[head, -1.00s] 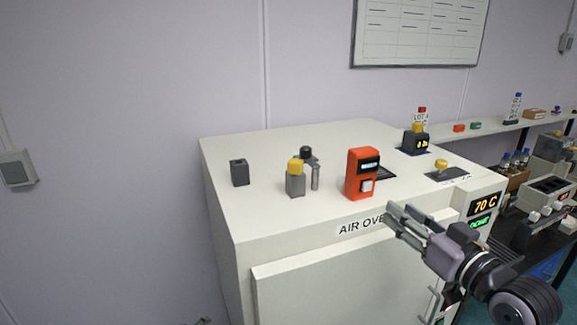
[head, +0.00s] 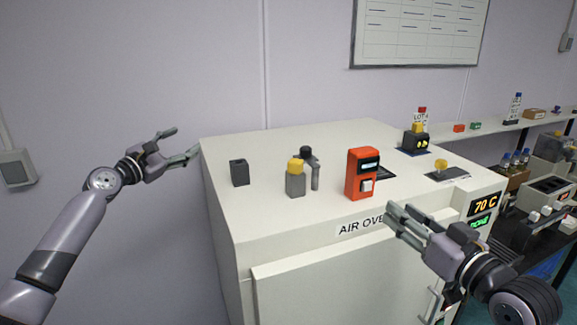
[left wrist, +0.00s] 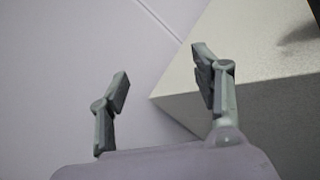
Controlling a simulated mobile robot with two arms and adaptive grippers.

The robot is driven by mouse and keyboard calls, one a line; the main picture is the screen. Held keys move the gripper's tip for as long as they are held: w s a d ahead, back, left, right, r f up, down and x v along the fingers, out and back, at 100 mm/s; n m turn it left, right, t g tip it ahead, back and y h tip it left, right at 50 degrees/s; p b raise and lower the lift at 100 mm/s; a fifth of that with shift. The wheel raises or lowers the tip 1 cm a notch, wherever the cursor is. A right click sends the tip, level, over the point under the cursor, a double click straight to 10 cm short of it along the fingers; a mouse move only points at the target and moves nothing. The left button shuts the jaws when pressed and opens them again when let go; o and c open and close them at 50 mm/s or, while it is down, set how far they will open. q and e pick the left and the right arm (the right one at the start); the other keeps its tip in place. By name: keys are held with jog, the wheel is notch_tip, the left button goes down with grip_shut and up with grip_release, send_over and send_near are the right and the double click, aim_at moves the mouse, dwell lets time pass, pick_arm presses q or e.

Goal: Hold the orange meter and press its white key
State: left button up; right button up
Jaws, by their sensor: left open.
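The orange meter (head: 354,184) stands upright on top of the white air oven near its front edge. It has a dark display (head: 369,165) and a white key (head: 367,186) below it on the face turned to the right. My left gripper (head: 183,143) is open and empty beside the oven's far left corner, well left of the meter. In the left wrist view its fingers (left wrist: 165,85) are spread, with the oven's corner behind them. My right gripper (head: 392,220) is in front of the oven's front edge, just right of and below the meter; its finger gap is unclear.
On the oven top (head: 262,152) stand a dark block (head: 239,173), a grey block with a yellow cap (head: 295,182), a grey stand (head: 314,172), a yellow knob on a plate (head: 441,167) and a dark device (head: 413,140).

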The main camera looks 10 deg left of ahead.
pick_arm(q)
notch_tip(320, 180, up, 6)
jog(key=s+d+f+h, duration=0.1)
jog(key=s+d+h, duration=0.1)
jog(key=m+g+h, duration=0.1)
jog(key=g+h, duration=0.7)
send_near(365, 150)
jog(key=x, duration=1)
jog(key=shift+w+f, duration=0.2)
jog(key=shift+f, duration=0.15)
jog(key=shift+a, duration=0.1)
jog(key=shift+c, duration=0.5)
jog(key=c, duration=1.2)
jog(key=shift+c, duration=0.4)
pick_arm(e)
grip_shut()
